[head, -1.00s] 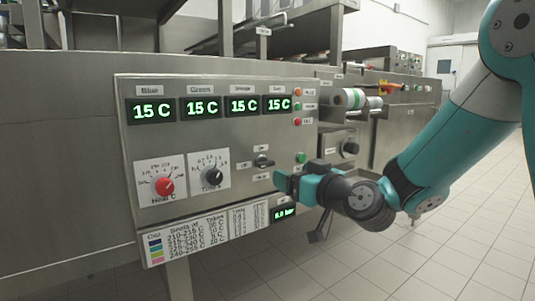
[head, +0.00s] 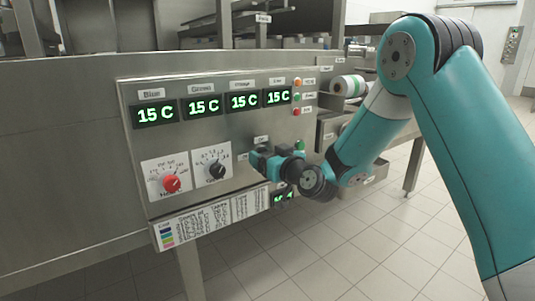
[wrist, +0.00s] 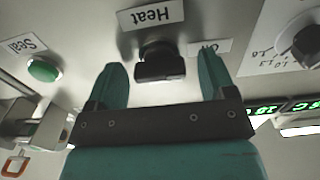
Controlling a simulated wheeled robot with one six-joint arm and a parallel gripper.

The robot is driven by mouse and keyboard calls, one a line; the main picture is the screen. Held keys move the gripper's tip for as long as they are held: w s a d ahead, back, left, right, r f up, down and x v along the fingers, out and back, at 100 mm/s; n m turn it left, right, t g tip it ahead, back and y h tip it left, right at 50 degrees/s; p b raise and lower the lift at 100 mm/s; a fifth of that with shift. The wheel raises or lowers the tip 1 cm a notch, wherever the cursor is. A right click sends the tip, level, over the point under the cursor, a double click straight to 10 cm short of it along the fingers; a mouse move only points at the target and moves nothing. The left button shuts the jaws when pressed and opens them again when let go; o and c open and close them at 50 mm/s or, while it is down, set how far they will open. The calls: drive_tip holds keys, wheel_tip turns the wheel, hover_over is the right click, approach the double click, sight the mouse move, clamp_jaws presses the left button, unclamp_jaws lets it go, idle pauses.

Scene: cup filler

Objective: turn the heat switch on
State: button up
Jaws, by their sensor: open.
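The heat switch (wrist: 158,62) is a black rotary knob under a "Heat" label (wrist: 151,14), which looks upside down in the wrist view. My gripper (wrist: 160,72) is open, with one teal finger on each side of the knob. I cannot tell whether the fingers touch it. In the head view my gripper (head: 262,160) is at the right part of the steel control panel (head: 235,133) and covers the switch. A small label (wrist: 209,47) sits beside the knob, partly behind a finger.
A green Seal button (wrist: 43,69) is left of the fingers in the wrist view. A black timer dial (head: 216,170) and a red heat dial (head: 171,183) are on the panel. Green displays (head: 203,106) read 15 C. The tiled floor (head: 330,250) is clear.

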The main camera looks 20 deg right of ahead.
drive_tip(key=c, duration=0.9)
drive_tip(key=shift+c, duration=0.2)
drive_tip(key=shift+m, duration=0.4)
drive_tip(key=m+p, duration=0.6)
drive_tip(key=m, duration=1.1)
drive_tip(key=shift+d+f, duration=0.1)
drive_tip(key=shift+d, duration=0.05)
